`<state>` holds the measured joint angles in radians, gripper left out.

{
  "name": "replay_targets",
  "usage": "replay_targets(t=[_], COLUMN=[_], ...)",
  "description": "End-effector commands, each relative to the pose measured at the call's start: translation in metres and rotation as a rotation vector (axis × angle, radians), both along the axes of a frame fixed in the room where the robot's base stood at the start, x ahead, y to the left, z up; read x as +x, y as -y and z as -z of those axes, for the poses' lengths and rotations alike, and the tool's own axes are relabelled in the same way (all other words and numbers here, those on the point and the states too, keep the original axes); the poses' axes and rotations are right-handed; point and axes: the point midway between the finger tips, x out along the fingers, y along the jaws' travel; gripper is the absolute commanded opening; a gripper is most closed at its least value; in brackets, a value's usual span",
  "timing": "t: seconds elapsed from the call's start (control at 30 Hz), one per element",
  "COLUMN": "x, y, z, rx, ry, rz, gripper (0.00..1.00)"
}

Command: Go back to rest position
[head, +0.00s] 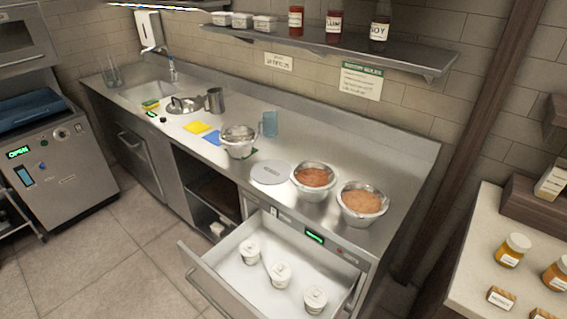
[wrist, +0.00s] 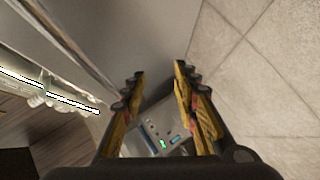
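My gripper (wrist: 160,80) shows in the wrist view with its two yellow-and-black fingers apart and nothing between them. Beyond the fingertips are a grey metal surface, floor tiles and a distant panel with a green light. My gripper and arm do not show in the head view. In the head view, an open drawer (head: 215,283) under the counter holds a few white lidded cups (head: 281,273).
The open drawer juts out over the tiled floor (head: 130,265). A lidded pot (head: 238,141), a round grey lid (head: 270,173) and a blue cup (head: 270,123) stand on the counter. A shelf (head: 340,50) hangs above. A side table with jars (head: 513,250) is at right.

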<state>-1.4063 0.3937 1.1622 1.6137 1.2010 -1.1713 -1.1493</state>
Motion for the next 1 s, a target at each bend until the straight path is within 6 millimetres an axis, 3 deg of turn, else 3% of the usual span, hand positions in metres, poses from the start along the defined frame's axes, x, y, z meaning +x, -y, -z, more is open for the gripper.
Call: replay_targets(t=[0.03,0.1,0.17,0.27,0.37,0.53,0.67,0.8,1.0], x=[-0.014,-0.038,-0.061,-0.095,-0.118,-0.132,-0.121,-0.099,-0.069], y=[0.002,-0.004,-0.013,-0.026,-0.034,-0.030,-0.003,0.051,0.144], z=[0.023,0.049,0.060,0.063,0.046,-0.018,-0.089,-0.164,-0.252], rx=[0.019,0.058,0.091,0.135,0.173,0.218,0.240,0.261,0.321], ry=[-0.107,-0.268,-0.400,-0.613,-0.804,-1.070,-1.206,-1.268,-1.241], rz=[-0.007,-0.012,-0.014,0.008,0.057,0.177,0.291,0.420,0.593], gripper=[0.30,0.30,0.30,0.30,0.30,0.30,0.30,0.30,0.30])
